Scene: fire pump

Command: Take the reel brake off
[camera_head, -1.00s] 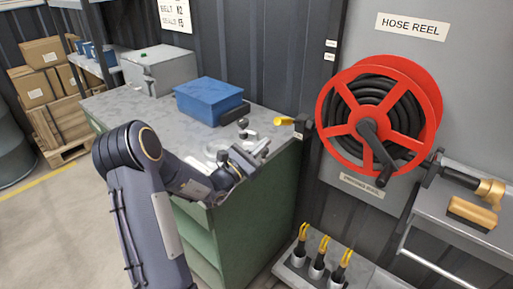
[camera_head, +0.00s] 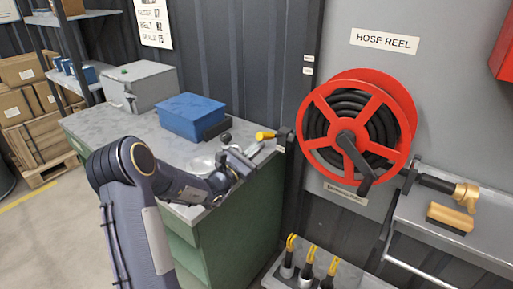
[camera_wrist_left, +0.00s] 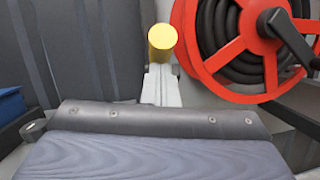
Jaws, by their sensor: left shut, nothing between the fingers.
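The red hose reel (camera_head: 358,128) with black hose is on the grey wall panel under a HOSE REEL sign. A yellow-handled lever (camera_head: 265,135), which looks like the reel brake, sticks out to its left from a dark mount (camera_head: 284,139). Its round yellow end (camera_wrist_left: 162,40) shows in the left wrist view, just beyond my fingertips. My left gripper (camera_head: 256,150) is shut and empty, just below the yellow handle; its fingers (camera_wrist_left: 161,84) point at it. I cannot tell whether they touch. My right gripper is not in view.
A bench (camera_head: 100,121) carries a blue box (camera_head: 190,115) and a grey case (camera_head: 141,87), left of the reel. A shelf (camera_head: 425,218) with a brass-ended nozzle (camera_head: 462,192) is at right. Several yellow-topped tools (camera_head: 309,258) stand in a low rack.

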